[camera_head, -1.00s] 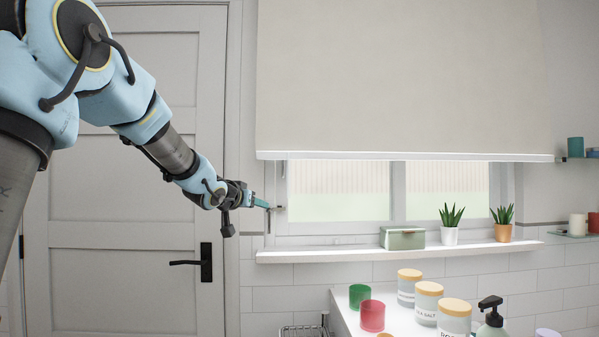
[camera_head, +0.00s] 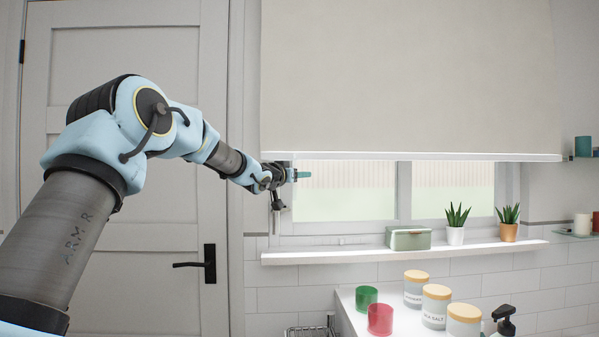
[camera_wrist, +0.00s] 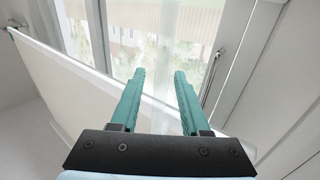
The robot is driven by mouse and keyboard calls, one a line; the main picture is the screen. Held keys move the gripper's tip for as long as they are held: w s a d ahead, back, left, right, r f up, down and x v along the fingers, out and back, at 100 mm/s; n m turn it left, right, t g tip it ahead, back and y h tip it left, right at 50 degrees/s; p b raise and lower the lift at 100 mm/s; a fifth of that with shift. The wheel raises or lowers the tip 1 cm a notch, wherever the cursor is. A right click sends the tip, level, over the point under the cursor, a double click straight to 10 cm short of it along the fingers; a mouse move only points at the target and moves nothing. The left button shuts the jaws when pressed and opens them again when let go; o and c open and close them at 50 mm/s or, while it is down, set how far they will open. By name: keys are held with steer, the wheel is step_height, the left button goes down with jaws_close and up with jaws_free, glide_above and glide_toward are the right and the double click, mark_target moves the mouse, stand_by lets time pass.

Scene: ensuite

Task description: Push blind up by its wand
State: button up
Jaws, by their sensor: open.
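The cream blind (camera_head: 410,80) hangs over the upper window, with its white bottom bar (camera_head: 420,156) level. In the wrist view the bar (camera_wrist: 65,75) slants along the left. My gripper (camera_head: 303,174) is just below the bar's left end, in front of the window's left edge. In the wrist view its teal fingers (camera_wrist: 160,75) are apart, with no solid object clearly between them. A thin grey rod (camera_wrist: 211,78) stands right of the fingers; I cannot tell whether it is the wand. My wrist hides much of the area under the blind's left end.
The window sill (camera_head: 350,254) holds a green box (camera_head: 408,238) and two potted plants (camera_head: 456,222). Jars (camera_head: 436,306) and cups (camera_head: 380,319) stand on the counter below. A closed door (camera_head: 140,250) is at left.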

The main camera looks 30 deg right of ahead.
steer(key=shift+w+d, duration=0.1)
steer(key=shift+d, duration=0.1)
jaws_close()
stand_by(0.3)
stand_by(1.1)
